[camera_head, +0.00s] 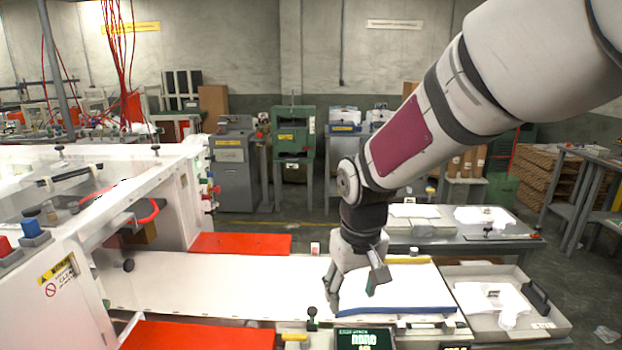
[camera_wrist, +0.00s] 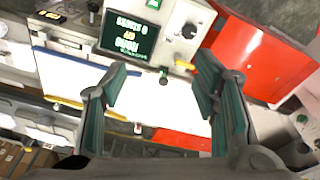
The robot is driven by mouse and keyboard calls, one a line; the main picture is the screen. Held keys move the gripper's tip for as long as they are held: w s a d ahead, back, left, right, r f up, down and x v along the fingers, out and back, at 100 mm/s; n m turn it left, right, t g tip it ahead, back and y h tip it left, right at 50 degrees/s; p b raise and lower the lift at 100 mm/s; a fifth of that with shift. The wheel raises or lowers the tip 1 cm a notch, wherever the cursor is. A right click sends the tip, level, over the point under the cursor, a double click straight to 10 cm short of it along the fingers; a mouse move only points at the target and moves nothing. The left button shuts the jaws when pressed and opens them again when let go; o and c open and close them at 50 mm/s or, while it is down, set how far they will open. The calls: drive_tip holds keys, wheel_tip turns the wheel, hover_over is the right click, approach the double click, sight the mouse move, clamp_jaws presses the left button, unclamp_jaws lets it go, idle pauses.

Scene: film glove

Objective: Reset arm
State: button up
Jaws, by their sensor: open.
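My gripper (camera_head: 353,288) hangs at the end of my arm, pointing down over the white work surface (camera_head: 215,285). Its two fingers are apart with nothing between them. In the wrist view my gripper (camera_wrist: 162,78) also shows open, with its green-lined fingers at both sides. A white sheet or pad with a blue front edge (camera_head: 415,310) lies just right of the fingers. Part of it is hidden behind my gripper. I cannot tell the exact height of the fingertips above the surface.
A green-lit display (camera_head: 364,340) stands at the near edge, below my gripper. Red panels (camera_head: 240,243) flank the white surface. A white machine housing (camera_head: 150,190) stands at left. A grey tray (camera_head: 540,318) with white pieces lies at right. Grey tables stand behind.

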drive_tip(key=s+d+r+m+t, duration=0.1)
drive_tip(key=s+d+r, duration=0.4)
drive_tip(key=s, duration=0.5)
drive_tip(key=s+d+r+m+t, duration=0.2)
drive_tip(key=s+d+r, duration=0.4)
drive_tip(key=s, duration=0.5)
drive_tip(key=shift+d+r+m+t, duration=0.3)
drive_tip(key=shift+r, duration=0.2)
